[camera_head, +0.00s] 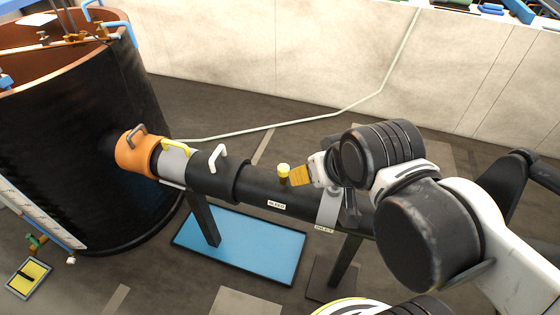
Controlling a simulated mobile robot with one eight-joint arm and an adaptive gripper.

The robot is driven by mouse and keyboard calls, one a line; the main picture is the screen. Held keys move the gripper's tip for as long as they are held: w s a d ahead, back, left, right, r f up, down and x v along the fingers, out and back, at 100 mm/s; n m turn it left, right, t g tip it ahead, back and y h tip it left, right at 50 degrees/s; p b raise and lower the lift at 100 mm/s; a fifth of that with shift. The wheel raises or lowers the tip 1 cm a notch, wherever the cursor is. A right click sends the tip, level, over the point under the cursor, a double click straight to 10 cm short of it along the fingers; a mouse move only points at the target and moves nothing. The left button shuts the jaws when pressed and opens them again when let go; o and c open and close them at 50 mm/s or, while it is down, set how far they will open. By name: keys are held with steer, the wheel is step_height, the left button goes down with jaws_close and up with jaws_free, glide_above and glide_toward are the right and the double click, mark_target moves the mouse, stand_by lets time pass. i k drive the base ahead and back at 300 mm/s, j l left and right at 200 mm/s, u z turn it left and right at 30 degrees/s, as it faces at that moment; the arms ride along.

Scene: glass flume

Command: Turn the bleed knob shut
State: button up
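The bleed knob (284,170) is a small yellow cap standing on top of a black horizontal pipe (262,190). A white label reading BLEED (276,204) is on the pipe's near side below it. My gripper (299,175) comes in from the right just above the pipe. Its orange-yellow ribbed finger pad is immediately right of the knob. I cannot tell whether it touches the knob. The other finger is not clearly visible, so the opening between the fingers does not show.
A large black tank (95,150) stands left, joined to the pipe by an orange collar (135,155). Yellow and white handles rise along the pipe left of the knob. A blue tray (270,250) lies on the floor below. A pale wall (290,60) stands behind.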

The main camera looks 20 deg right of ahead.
mark_target(282, 169)
steer(key=z, duration=2.6)
steer(key=u, duration=2.6)
steer(key=l+u, duration=0.3)
steer(key=l, duration=0.15)
steer(key=l+u, duration=0.3)
steer(key=l, duration=0.15)
